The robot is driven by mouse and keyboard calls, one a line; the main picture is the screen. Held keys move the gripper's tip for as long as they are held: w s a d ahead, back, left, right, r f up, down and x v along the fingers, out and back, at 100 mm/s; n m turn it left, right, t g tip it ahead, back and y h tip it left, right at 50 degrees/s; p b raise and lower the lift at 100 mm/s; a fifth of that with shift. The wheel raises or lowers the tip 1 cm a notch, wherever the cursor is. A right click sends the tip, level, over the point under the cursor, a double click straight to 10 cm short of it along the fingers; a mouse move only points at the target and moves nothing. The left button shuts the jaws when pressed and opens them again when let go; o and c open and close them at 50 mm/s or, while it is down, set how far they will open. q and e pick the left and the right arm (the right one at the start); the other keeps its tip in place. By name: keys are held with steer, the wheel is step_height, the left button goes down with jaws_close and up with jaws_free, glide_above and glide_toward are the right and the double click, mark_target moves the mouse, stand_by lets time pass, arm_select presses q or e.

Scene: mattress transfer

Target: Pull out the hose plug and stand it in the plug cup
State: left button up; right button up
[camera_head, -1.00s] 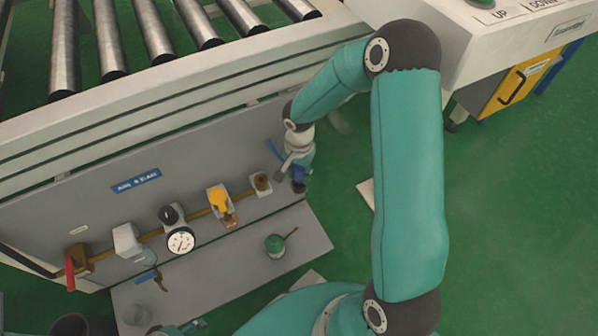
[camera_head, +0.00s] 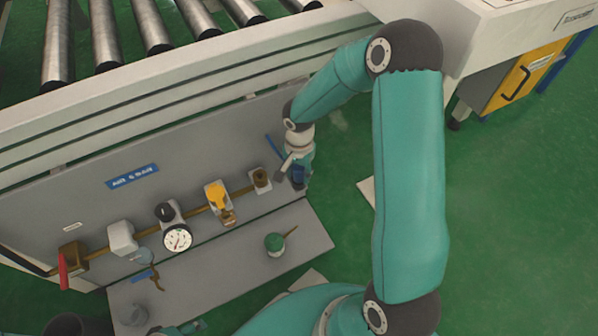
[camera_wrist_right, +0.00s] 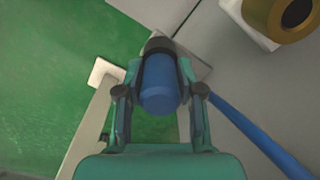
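My right gripper (camera_head: 297,172) is beside the right end of the pipe panel. In the right wrist view its fingers (camera_wrist_right: 160,85) are shut on the blue hose plug (camera_wrist_right: 159,88), which has a dark collar at its far end. The plug is apart from the brass socket (camera_wrist_right: 291,14), whose dark opening shows empty; the socket also shows in the head view (camera_head: 261,178). A grey cup (camera_head: 133,314) stands on the shelf at lower left; I cannot tell if it is the plug cup. My left gripper (camera_head: 182,328) shows only partly at the bottom edge.
A green pot with a stick (camera_head: 275,244) stands on the grey shelf (camera_head: 230,270). A gauge (camera_head: 177,238), yellow valve (camera_head: 218,196) and red-handled valve (camera_head: 63,270) line the panel. A blue hose or rod (camera_wrist_right: 255,135) runs beside the right gripper.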

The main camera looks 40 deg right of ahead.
steer(key=o, duration=0.4)
steer(key=shift+c, duration=0.2)
step_height(320, 180, up, 12)
stand_by(0.6)
